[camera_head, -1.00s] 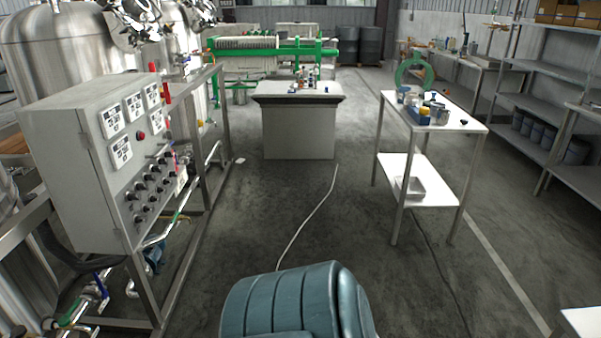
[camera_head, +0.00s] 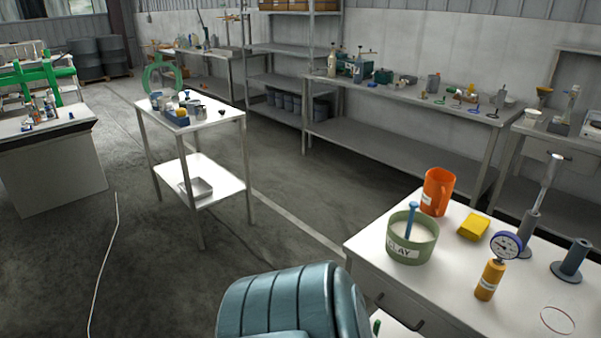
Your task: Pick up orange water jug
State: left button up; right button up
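The orange water jug (camera_head: 437,192) stands upright on the white table (camera_head: 375,242) at the right, near its far left corner. Its handle faces right and a pale label shows low on its side. A green tub marked CLAY (camera_head: 411,240) with a blue-handled tool in it stands in front of the jug, to its left. Neither of my grippers is in view.
On the same table are a yellow block (camera_head: 473,227), an orange cylinder with a gauge (camera_head: 489,281) and a grey stand (camera_head: 571,262). A white two-tier cart (camera_head: 221,181) stands left of centre. Open floor lies between cart and table. A cable (camera_head: 105,260) runs along the floor.

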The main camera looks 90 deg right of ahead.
aim_at(438, 183)
jog(key=z, duration=3.65)
jog(key=i+l+z, duration=0.25)
jog(key=i+z, duration=0.3)
jog(key=i+j, duration=0.05)
